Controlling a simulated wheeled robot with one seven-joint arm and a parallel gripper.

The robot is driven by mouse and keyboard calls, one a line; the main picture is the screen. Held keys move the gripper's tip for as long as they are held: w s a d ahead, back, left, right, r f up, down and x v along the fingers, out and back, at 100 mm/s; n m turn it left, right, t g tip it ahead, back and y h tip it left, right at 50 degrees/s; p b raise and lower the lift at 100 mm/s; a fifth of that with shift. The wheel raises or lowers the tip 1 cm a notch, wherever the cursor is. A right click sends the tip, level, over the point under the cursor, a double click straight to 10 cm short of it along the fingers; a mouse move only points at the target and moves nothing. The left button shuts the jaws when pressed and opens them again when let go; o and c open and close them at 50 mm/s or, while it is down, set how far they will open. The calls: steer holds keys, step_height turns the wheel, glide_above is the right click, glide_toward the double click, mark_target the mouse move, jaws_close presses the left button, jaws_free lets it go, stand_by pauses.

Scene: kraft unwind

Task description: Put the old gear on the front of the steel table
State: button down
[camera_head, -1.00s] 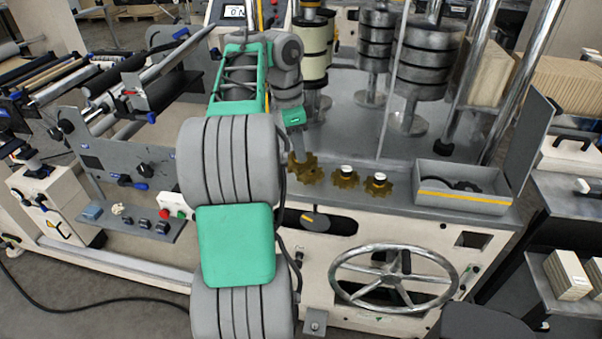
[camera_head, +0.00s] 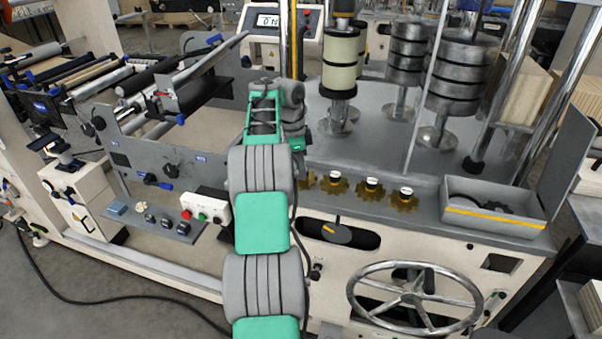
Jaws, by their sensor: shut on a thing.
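My gripper (camera_head: 300,165) is low over the front of the grey steel table (camera_head: 335,157), largely hidden behind my arm. It is shut on a brass-coloured gear (camera_head: 308,182), the old gear as far as I can tell; my arm covers its left part. Whether this gear touches the table I cannot tell. Three similar gears with white hubs stand in a row just right of it along the table's front: a near one (camera_head: 335,184), a middle one (camera_head: 370,191) and a right one (camera_head: 404,201).
A grey open box (camera_head: 490,222) with a yellow stripe and dark parts inside stands at the right end of the table. Stacked rollers on posts (camera_head: 458,75) stand behind. A control box with red and green buttons (camera_head: 205,207) is left of my arm. A handwheel (camera_head: 415,295) is below.

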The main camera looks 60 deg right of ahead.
steer(key=shift+r, duration=0.2)
steer(key=shift+f, duration=0.2)
steer(key=c, duration=1.1)
jaws_free()
steer(key=shift+o, duration=0.2)
